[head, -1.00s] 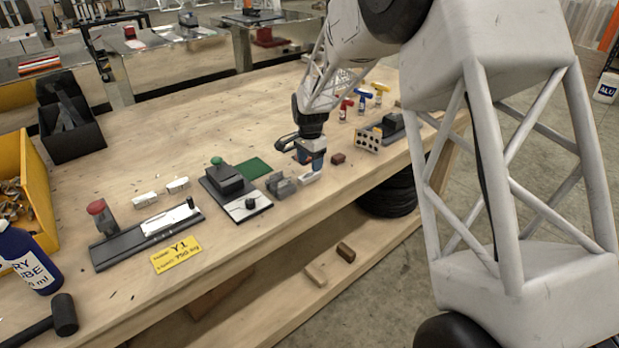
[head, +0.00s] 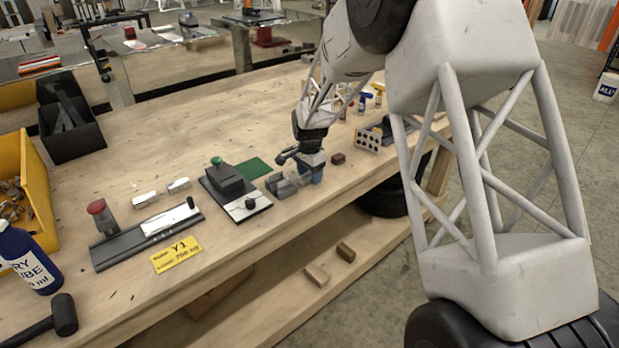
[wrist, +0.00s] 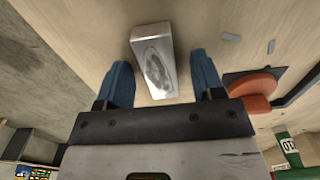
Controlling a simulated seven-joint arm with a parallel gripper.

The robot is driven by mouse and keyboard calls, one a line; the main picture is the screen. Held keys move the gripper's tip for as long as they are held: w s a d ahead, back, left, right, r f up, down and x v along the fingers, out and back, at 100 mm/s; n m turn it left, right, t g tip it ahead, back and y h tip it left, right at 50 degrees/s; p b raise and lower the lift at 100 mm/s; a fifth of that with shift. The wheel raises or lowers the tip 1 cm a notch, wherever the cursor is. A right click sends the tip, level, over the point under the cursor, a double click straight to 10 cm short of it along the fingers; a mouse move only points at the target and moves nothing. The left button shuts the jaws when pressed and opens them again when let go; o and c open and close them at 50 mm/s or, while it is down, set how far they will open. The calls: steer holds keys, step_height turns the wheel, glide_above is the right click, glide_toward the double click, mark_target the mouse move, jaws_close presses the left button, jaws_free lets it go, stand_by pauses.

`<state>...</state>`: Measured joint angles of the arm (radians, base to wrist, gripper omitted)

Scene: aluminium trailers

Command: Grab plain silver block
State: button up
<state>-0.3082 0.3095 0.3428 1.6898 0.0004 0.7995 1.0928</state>
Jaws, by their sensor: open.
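A silver block (wrist: 153,48) lies on the wooden bench in the wrist view, with a dark round patch on its long face. Its near part reaches between the two blue fingers of my gripper (wrist: 162,76). The fingers are apart, one on each side, with gaps to the block. In the head view my gripper (head: 312,172) is low over the bench's front edge and hides most of this block. Two other silver-white blocks, one left (head: 145,199) and one right (head: 178,185), lie farther left on the bench.
A grey notched block (head: 280,186) sits close left of my gripper, and a dark red block (head: 338,158) close right. A black fixture with a green knob (head: 226,181) stands further left. The bench (head: 200,110) is clear behind.

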steer(key=c, duration=1.1)
steer(key=shift+o, duration=0.2)
steer(key=shift+r, duration=0.15)
steer(key=shift+r, duration=0.8)
steer(key=shift+s+r, duration=0.1)
steer(key=shift+r, duration=0.85)
steer(key=s+d, duration=0.2)
steer(key=s, duration=0.5)
steer(key=s+d+r, duration=0.1)
steer(key=s+d, duration=0.1)
steer(key=s, duration=0.6)
steer(key=shift+d+r, duration=0.15)
steer(key=shift+d, duration=0.2)
